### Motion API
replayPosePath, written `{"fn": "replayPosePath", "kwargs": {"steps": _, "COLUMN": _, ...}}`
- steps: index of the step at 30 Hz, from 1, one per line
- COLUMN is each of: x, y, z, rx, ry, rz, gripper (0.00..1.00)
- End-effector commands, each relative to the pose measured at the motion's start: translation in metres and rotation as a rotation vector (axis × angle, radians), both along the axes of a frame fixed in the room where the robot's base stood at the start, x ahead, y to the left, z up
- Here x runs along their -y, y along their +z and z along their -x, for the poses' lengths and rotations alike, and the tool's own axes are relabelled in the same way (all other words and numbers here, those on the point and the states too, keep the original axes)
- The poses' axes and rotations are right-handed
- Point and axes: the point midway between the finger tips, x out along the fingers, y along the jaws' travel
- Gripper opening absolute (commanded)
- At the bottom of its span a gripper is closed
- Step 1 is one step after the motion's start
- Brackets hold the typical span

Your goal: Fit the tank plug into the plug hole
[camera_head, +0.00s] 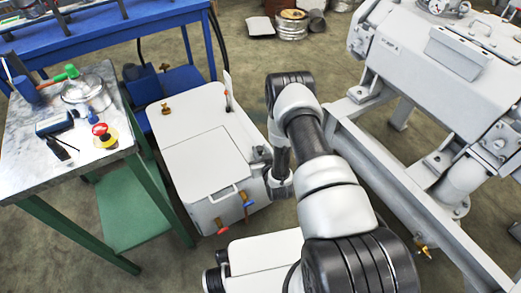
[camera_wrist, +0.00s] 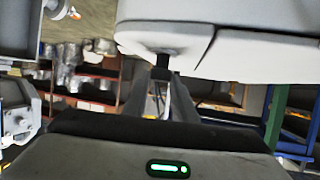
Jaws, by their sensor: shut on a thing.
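The white tank (camera_head: 208,150) stands on the floor in the middle of the head view. Its white side fills the top of the wrist view (camera_wrist: 225,45). My gripper (camera_wrist: 162,76) is up against this side, its fingers shut on a small dark piece (camera_wrist: 162,62) that appears to be the tank plug. The dark piece seems to touch or nearly touch the tank. The plug hole does not show; I cannot tell whether the plug is in it. In the head view my arm hides most of my gripper.
A work table (camera_head: 40,160) with a glass-lidded pot (camera_head: 86,90) and a red emergency button (camera_head: 101,130) stands to the left. A blue bench (camera_head: 110,30) is behind. A large grey machine (camera_head: 430,70) on a metal frame stands close on the right.

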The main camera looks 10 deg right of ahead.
Motion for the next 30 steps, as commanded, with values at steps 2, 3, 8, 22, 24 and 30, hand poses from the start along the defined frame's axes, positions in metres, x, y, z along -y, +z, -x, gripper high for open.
{"fn": "replayPosePath", "kwargs": {"steps": 2, "x": 0.0, "y": -0.002, "z": 0.0, "rx": 0.0, "ry": 0.0, "rz": 0.0, "gripper": 0.04}}
{"fn": "replayPosePath", "kwargs": {"steps": 3, "x": 0.0, "y": -0.003, "z": 0.0, "rx": 0.0, "ry": 0.0, "rz": 0.0, "gripper": 0.04}}
{"fn": "replayPosePath", "kwargs": {"steps": 8, "x": 0.0, "y": -0.007, "z": 0.0, "rx": -0.001, "ry": 0.0, "rz": 0.0, "gripper": 0.04}}
{"fn": "replayPosePath", "kwargs": {"steps": 22, "x": 0.0, "y": -0.019, "z": 0.0, "rx": -0.001, "ry": 0.0, "rz": 0.0, "gripper": 0.04}}
{"fn": "replayPosePath", "kwargs": {"steps": 24, "x": 0.0, "y": -0.021, "z": 0.0, "rx": -0.001, "ry": 0.0, "rz": 0.0, "gripper": 0.04}}
{"fn": "replayPosePath", "kwargs": {"steps": 30, "x": 0.0, "y": -0.025, "z": 0.0, "rx": 0.0, "ry": 0.0, "rz": 0.0, "gripper": 0.04}}
